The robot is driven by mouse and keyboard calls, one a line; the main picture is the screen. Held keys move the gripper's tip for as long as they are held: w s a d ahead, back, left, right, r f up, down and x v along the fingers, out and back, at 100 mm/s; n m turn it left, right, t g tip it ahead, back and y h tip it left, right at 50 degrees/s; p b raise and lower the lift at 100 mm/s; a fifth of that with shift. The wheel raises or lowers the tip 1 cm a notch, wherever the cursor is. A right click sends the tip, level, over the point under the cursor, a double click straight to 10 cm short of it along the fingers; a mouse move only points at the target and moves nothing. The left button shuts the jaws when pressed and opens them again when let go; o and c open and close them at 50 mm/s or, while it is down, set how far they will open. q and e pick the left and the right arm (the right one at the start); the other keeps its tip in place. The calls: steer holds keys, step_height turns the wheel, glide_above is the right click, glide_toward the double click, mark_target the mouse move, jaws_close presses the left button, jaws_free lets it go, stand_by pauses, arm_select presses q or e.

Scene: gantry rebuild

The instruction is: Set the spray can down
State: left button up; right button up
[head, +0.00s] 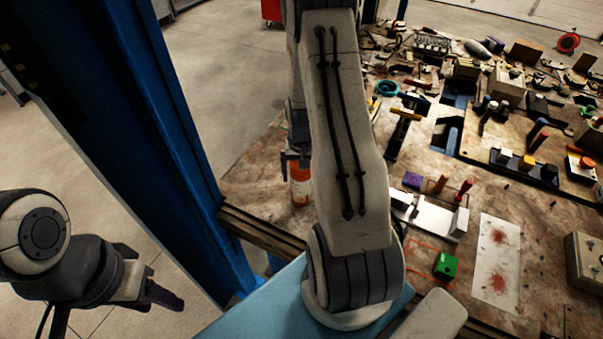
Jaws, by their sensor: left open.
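The spray can (300,188), orange with a pale label, is upright at the left edge of the worktable. My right forearm hides its right side. My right gripper (296,156) is at the top of the can, mostly hidden behind my own arm. I cannot tell whether its fingers grip the can, or whether the can's base touches the table. My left gripper (152,288) is open and empty at the lower left, over the floor and away from the table.
The worktable (262,172) is bare around the can. A blue post (150,120) stands close to its left. A green block (445,265), a white sheet with red stains (497,262) and a teal ring (387,88) lie to the right. Tools and parts crowd the far side.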

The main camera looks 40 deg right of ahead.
steer(key=shift+r, duration=0.15)
step_height(320, 180, up, 11)
steer(key=b, duration=0.2)
steer(key=shift+b, duration=0.35)
steer(key=shift+a+r, duration=0.1)
steer(key=shift+r, duration=0.45)
